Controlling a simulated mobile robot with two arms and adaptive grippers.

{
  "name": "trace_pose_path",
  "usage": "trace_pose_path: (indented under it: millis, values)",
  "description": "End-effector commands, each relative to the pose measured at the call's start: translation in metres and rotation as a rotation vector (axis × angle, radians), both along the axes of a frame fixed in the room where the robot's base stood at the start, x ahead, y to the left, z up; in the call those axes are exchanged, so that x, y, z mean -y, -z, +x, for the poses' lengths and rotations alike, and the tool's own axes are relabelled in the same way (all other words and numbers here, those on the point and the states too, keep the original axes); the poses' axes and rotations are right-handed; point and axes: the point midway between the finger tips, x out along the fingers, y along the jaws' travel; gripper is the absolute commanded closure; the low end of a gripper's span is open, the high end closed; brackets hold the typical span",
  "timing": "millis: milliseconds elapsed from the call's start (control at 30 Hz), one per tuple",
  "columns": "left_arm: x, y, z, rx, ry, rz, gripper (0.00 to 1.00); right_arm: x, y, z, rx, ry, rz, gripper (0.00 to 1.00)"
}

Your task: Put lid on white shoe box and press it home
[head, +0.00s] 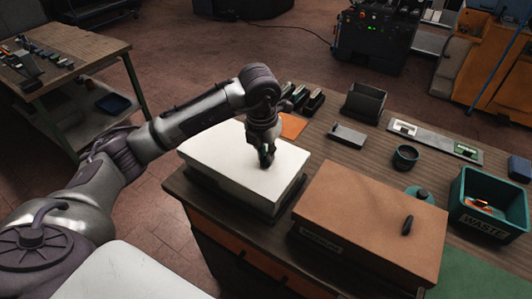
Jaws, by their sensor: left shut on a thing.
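A white lid (225,155) lies flat over the shoe box at the left of the workbench. A dark edge shows beneath it at the front right. I cannot tell from here how far down the lid sits. My left gripper (266,161) comes down from above onto the top of the lid, right of its middle, and is shut on it. The fingers hide the part that they grip. My right gripper is not in view.
A brown box (370,215) with a dark knob stands close on the right. Beyond it are a teal waste bin (490,212), a dark cup (405,156) and an open dark holder (366,102). Several small items lie behind the white lid. Another table (65,65) stands at the far left.

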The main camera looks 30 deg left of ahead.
Motion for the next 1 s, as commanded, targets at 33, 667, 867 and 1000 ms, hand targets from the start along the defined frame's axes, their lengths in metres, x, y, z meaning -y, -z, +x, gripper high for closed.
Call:
trace_pose_path:
  millis: [33, 667, 867, 1000]
  values:
    - [-0.0002, 0.0038, -0.0017, -0.008, 0.001, 0.003, 1.00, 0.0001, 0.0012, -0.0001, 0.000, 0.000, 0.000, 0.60]
    - [-0.0001, 0.0035, -0.0017, -0.008, 0.001, 0.002, 0.59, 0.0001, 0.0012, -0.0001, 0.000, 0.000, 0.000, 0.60]
    - [0.0000, 0.0026, -0.0012, -0.005, 0.001, 0.002, 0.50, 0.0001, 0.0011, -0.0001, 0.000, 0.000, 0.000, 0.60]
    - [0.0000, 0.0021, -0.0009, -0.004, 0.001, 0.001, 0.34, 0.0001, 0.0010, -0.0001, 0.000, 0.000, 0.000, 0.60]
